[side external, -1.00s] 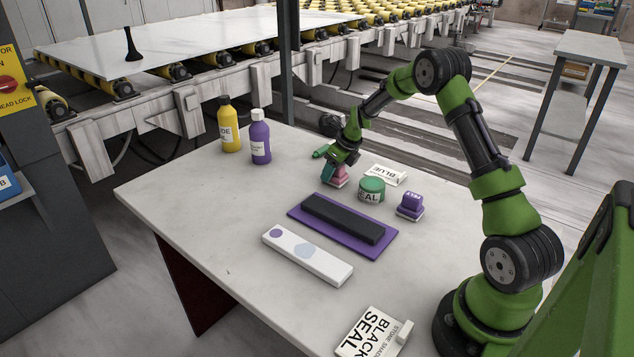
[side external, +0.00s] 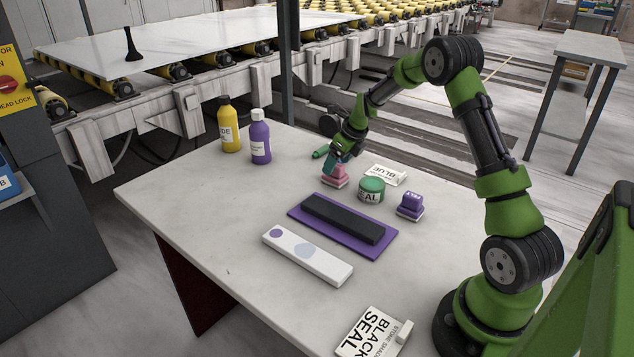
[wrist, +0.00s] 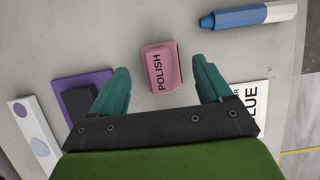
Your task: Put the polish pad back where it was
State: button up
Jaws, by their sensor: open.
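The pink polish pad (side external: 335,177) stands on the stone slab table (side external: 200,215), near its back right part. In the wrist view the polish pad (wrist: 161,68) shows its POLISH label, lying beyond and between my fingertips. My gripper (side external: 340,157) is open just above the pad. In the wrist view the teal fingers of my gripper (wrist: 160,75) are spread wide with nothing between them. A gap shows between the gripper and the pad.
A black block (side external: 343,217) lies on a purple mat (side external: 294,213). A white strip (side external: 325,267) lies in front. Yellow (side external: 228,128) and purple bottles (side external: 260,140) stand back left.

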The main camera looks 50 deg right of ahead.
jog(key=v, duration=0.8)
jog(key=s+a+r+n+t+y, duration=0.1)
jog(key=s+a+r+n, duration=0.3)
jog(key=a+r+n, duration=0.3)
jog(key=s+a+r+n, duration=0.45)
jog(key=a+n, duration=0.25)
jog(key=a, duration=0.3)
jog(key=s+a+n, duration=0.5)
jog(key=s+n, duration=0.2)
jog(key=n, duration=0.2)
jog(key=s+a+n+t+y, duration=0.1)
jog(key=s+a+n, duration=0.4)
jog(key=s+n, duration=0.2)
jog(key=shift+a+r+n+t, duration=0.3)
jog(key=shift+a+r+n, duration=0.1)
jog(key=shift+n, duration=0.6)
